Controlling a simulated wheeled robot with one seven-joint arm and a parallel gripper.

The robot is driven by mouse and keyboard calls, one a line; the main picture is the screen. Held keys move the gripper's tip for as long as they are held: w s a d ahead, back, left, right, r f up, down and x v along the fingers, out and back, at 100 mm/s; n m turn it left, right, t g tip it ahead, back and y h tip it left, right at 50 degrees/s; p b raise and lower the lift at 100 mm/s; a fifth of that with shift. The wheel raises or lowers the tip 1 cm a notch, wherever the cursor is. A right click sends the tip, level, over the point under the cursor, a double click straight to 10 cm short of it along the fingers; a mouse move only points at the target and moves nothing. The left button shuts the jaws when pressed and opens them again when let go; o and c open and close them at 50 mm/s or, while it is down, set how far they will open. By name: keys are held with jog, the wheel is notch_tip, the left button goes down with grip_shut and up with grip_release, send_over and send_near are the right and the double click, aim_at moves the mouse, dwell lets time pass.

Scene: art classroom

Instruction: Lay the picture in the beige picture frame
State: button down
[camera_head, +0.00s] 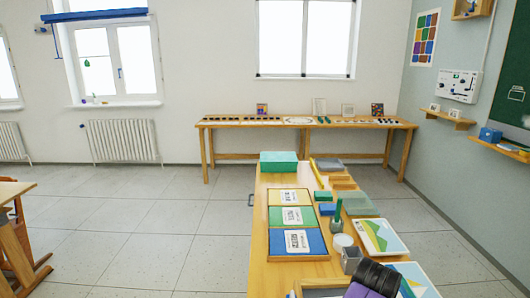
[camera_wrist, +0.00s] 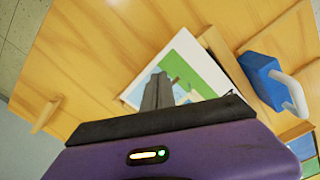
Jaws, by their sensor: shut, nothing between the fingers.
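My gripper shows as a purple and black body at the bottom of the head view. In the wrist view its grey fingers (camera_wrist: 157,92) are together with nothing between them, in front of a picture. That picture (camera_wrist: 185,50) has a white border, pale blue sky and green ground, and lies on the wooden table; the gripper hides its lower part. In the head view, a landscape picture (camera_head: 380,237) lies on the table's right side, and another (camera_head: 416,281) is partly behind my gripper. A light wooden rim (camera_head: 297,288) at the bottom edge may be the beige frame; it is cut off.
Three coloured panels (camera_head: 290,216) lie on the table's left half. A green box (camera_head: 278,161), a grey cup (camera_head: 351,260), a white round container (camera_head: 342,243) and a green bottle (camera_head: 338,212) stand nearby. A blue object with a pale handle (camera_wrist: 268,78) is right of the picture in the wrist view.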

jog(key=shift+w+a+f+b, duration=0.1)
jog(key=shift+w+b, duration=0.1)
jog(key=shift+w, duration=0.55)
jog(key=shift+w+a+f+b, duration=0.15)
jog(key=shift+w+b, duration=0.1)
jog(key=shift+w, duration=0.5)
jog(key=shift+w+a+f+b, duration=0.1)
jog(key=shift+w+b, duration=0.1)
jog(key=shift+w, duration=0.55)
dwell(2.0)
jog(key=shift+w+r, duration=0.2)
jog(key=shift+w, duration=0.1)
jog(key=shift+w, duration=0.55)
dwell(0.8)
jog(key=shift+r, duration=0.1)
dwell(0.4)
notch_tip(320, 180, up, 7)
jog(key=p, duration=0.6)
jog(key=shift+p, duration=0.4)
